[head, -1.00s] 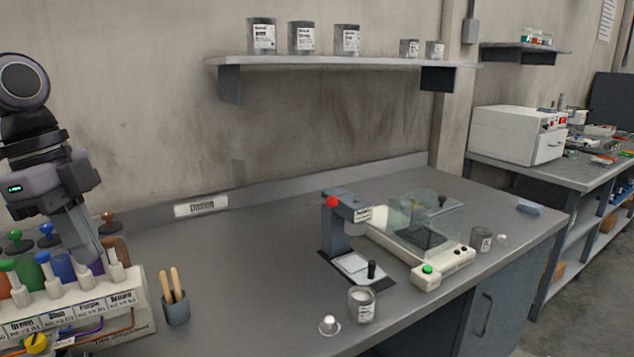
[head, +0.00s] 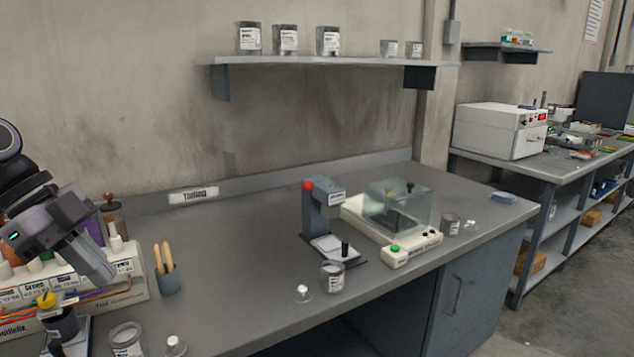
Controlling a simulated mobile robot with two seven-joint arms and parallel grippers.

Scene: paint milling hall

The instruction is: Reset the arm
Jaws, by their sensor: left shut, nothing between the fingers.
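My left gripper (head: 101,270) comes in from the left edge in the head view. It points down and to the right, in front of the rack of colour bottles (head: 130,285). Its fingers are shut with nothing between them. It hides part of the rack and its labels. My right gripper is not in view.
A grey cup (head: 168,280) with two wooden handles stands right of the rack. An open jar (head: 127,340) is below the gripper. A red-knobbed press (head: 320,215) and a glass-covered balance (head: 395,215) stand mid-bench. A wall shelf (head: 330,62) holds several tins. The bench centre is clear.

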